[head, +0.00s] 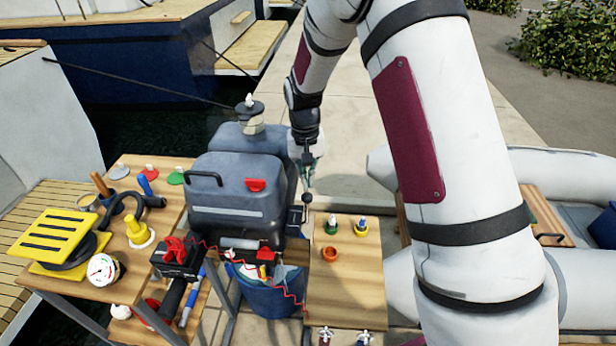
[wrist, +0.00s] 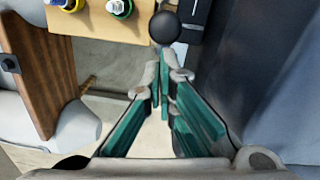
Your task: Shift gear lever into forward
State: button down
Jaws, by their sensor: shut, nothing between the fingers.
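The gear lever, with a round black knob (head: 307,198), stands at the right side of the grey-blue outboard motor (head: 235,190). In the wrist view the knob (wrist: 165,27) shows just beyond my fingertips, with a small gap in the picture; I cannot tell whether they touch. My gripper (head: 307,176) points down beside the motor's right side, behind the knob as the head camera sees it. In the wrist view my gripper (wrist: 163,70) has its green-padded fingers together at the tips, with nothing between them. The lever's lower shaft is mostly hidden.
A wooden side table (head: 345,290) with small coloured fittings stands right of the lever. A cluttered workbench (head: 150,255) is at left, and a blue bucket (head: 270,295) sits below the motor. A white inflatable boat (head: 380,170) lies at right. Pale paving (head: 345,120) behind is clear.

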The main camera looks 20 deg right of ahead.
aim_at(307, 195)
jog(key=shift+s+a+r+p, duration=0.15)
jog(key=shift+s+p, duration=0.15)
jog(key=shift+s, duration=0.1)
jog(key=shift+s+t, duration=0.2)
jog(key=shift+t, duration=0.1)
jog(key=s+p, duration=0.1)
jog(key=s+a+t+p, duration=0.1)
jog(key=s+h+p, duration=0.1)
jog(key=shift+a+r+t, duration=0.15)
jog(key=shift+r+t, duration=0.1)
jog(key=shift+t, duration=0.05)
jog(key=shift+s+a+f+p, duration=0.1)
jog(key=shift+s+a+p, duration=0.15)
jog(key=shift+s+p, duration=0.3)
jog(key=shift+s+a+f+p, duration=0.1)
jog(key=shift+s+a+p, duration=0.2)
jog(key=shift+s, duration=0.3)
jog(key=shift+s+a+f+p, duration=0.15)
jog(key=shift+s+f+p, duration=0.1)
jog(key=shift+s, duration=0.2)
jog(key=shift+s+a+f+p, duration=0.1)
jog(key=shift+s+a+p, duration=0.1)
jog(key=shift+s, duration=0.25)
